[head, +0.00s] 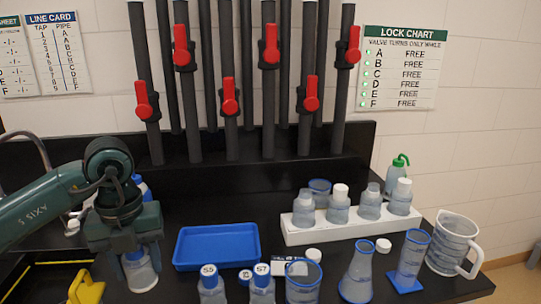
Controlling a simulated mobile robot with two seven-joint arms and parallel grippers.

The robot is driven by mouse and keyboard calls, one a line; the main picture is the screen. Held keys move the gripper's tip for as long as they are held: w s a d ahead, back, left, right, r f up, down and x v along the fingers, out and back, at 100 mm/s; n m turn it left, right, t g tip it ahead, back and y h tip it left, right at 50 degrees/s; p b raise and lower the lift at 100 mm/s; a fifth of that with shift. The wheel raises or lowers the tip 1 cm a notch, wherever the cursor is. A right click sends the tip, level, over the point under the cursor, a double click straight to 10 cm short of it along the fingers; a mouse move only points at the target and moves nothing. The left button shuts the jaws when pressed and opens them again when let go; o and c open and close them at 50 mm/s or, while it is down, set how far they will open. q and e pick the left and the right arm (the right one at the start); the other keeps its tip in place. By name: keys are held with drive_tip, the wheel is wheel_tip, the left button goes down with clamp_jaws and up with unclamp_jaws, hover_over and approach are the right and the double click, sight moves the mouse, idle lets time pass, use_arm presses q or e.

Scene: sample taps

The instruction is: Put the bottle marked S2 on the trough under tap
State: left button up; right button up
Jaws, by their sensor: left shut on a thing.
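My left gripper (136,246) points down at the left of the black bench. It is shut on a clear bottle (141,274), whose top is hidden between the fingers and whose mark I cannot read. Two blue-capped bottles stand at the front: one marked S5 (211,288) and one marked S7 (262,287). A blue cap (139,183) shows partly behind my left arm; its mark is hidden. A curved grey pipe (33,140), perhaps a tap, shows at the far left, partly behind my arm. I cannot make out a trough under it. My right gripper is not in view.
A blue tray (217,247) lies empty right of the held bottle. A white rack (352,228) holds several bottles. A beaker (303,279), flask (358,275), cylinder (410,262) and jug (452,246) stand at right. A yellow object (86,289) is front left. Red-handled pipes (230,97) rise behind.

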sight(151, 278)
use_arm(q)
drive_tip(key=m, duration=0.4)
drive_tip(key=d+f+m, duration=0.1)
drive_tip(key=m, duration=0.1)
drive_tip(key=shift+s, duration=0.2)
drive_tip(key=m, duration=0.4)
drive_tip(key=shift+s+d+f+m+p, duration=0.1)
drive_tip(key=shift+d+f+m+p, duration=0.2)
drive_tip(key=shift+d+p, duration=0.1)
drive_tip(key=m, duration=0.4)
drive_tip(key=shift+s+d+f+m, duration=0.2)
drive_tip(key=shift+d+f+m, duration=0.15)
drive_tip(key=shift+d+m, duration=0.05)
drive_tip(key=m, duration=0.4)
drive_tip(key=shift+s+d+f+m+p, duration=0.15)
drive_tip(key=shift+d+f+m+p, duration=0.15)
drive_tip(key=shift+d+f+m, duration=0.1)
drive_tip(key=d+m, duration=0.1)
drive_tip(key=m, duration=0.6)
drive_tip(key=s+d+f+m+p, duration=0.1)
drive_tip(key=m, duration=0.6)
drive_tip(key=s+d+f+m, duration=0.1)
drive_tip(key=m, duration=0.5)
drive_tip(key=shift+d+f+m, duration=0.15)
drive_tip(key=shift+f+m, duration=0.1)
drive_tip(key=shift+m, duration=0.15)
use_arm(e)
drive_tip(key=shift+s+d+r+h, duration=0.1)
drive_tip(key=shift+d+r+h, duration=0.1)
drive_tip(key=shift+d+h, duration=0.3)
